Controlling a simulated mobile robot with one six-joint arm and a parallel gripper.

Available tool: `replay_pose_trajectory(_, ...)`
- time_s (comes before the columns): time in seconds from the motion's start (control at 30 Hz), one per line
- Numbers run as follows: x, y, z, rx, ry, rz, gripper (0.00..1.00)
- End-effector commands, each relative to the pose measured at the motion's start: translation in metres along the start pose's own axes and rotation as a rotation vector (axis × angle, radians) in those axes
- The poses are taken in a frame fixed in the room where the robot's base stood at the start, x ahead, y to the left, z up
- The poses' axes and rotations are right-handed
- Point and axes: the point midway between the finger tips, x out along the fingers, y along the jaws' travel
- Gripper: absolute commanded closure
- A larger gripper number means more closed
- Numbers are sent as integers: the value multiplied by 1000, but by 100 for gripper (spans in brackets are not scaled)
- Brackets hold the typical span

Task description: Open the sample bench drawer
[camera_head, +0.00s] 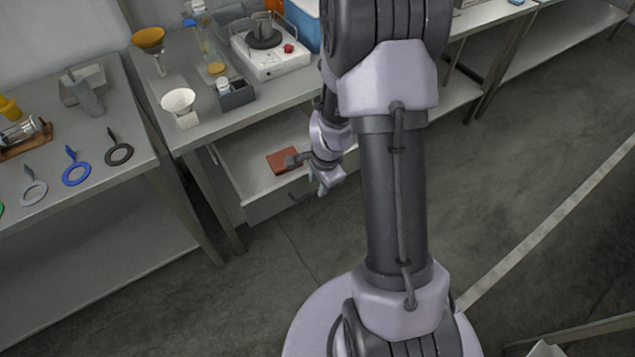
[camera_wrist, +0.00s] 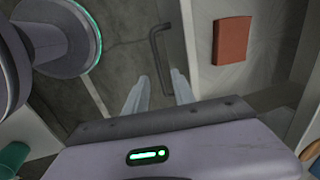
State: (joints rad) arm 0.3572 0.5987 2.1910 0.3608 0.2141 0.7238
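I cannot tell whether a finger touches the bar. In the head view my gripper (camera_head: 325,184) is in front of the drawer, where it hides part of the front.
The bench top (camera_head: 215,128) holds a white hotplate (camera_head: 268,60), a funnel (camera_head: 178,101) and a dark box (camera_head: 237,97). A table (camera_head: 90,186) with ring tools stands left.

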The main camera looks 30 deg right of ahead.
Motion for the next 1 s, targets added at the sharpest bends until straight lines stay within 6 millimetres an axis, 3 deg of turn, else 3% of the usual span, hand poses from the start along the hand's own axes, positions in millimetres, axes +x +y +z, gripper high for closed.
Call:
replay_pose_trajectory(0.03,-21,-2,0,0,1,-2,69)
replay_pose_trajectory(0.2,-74,-3,0,0,1,-3,69)
replay_pose_trajectory(0.43,-133,-2,-1,1,1,-2,69)
replay_pose_trajectory(0.6,-149,-1,0,1,0,-1,69)
replay_pose_trajectory(1.0,-149,-1,0,1,0,0,69)
